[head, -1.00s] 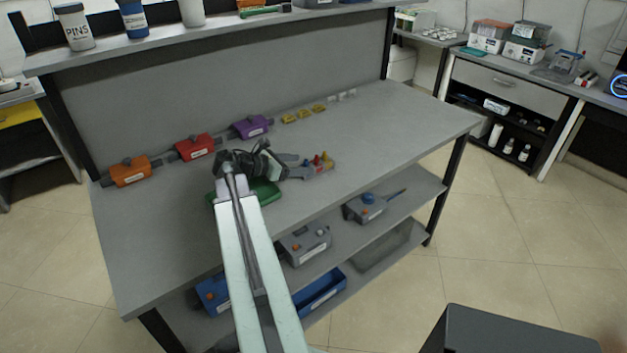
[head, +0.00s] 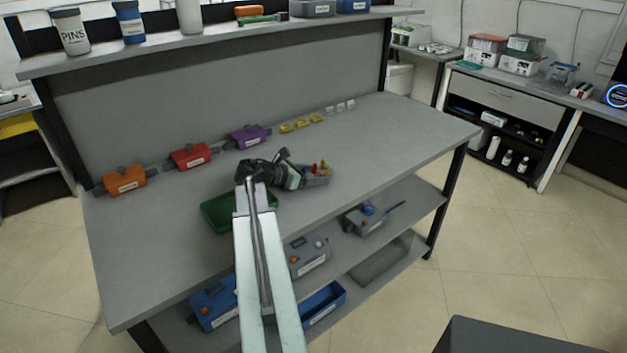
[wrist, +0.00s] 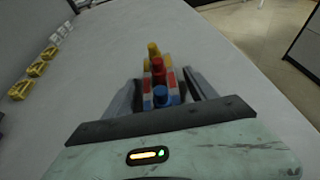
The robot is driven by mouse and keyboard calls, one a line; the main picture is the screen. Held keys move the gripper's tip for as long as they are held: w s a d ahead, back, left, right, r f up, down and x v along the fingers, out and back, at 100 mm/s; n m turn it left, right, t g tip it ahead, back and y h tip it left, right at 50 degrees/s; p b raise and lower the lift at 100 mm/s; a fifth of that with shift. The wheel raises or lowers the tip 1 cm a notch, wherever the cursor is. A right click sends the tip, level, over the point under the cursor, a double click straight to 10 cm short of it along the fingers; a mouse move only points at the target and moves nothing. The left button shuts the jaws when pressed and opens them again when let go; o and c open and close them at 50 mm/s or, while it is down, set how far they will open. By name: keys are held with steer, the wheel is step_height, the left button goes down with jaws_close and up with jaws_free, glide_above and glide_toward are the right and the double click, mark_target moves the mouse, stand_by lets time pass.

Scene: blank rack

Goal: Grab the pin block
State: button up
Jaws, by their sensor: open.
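The pin block (wrist: 172,84) stands on the bench top, with yellow, red and blue pins sticking up from it. In the wrist view it sits between the two grey fingers of my gripper (wrist: 165,94), with its near end close to the palm. The fingers are open, one on each side of the block; whether either touches it cannot be told. In the head view the pin block (head: 322,169) shows at the end of my gripper (head: 312,180), partly hidden by it.
A green tray (head: 217,215) lies beside my arm. Orange (head: 124,181), red (head: 190,156) and purple (head: 248,136) boxes line the back of the bench. Small yellow pieces (head: 302,124) sit right of them. The bench's right side is clear.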

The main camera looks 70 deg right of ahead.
jaws_close()
step_height(320, 180, up, 10)
steer(key=p, duration=1)
steer(key=shift+r, duration=0.15)
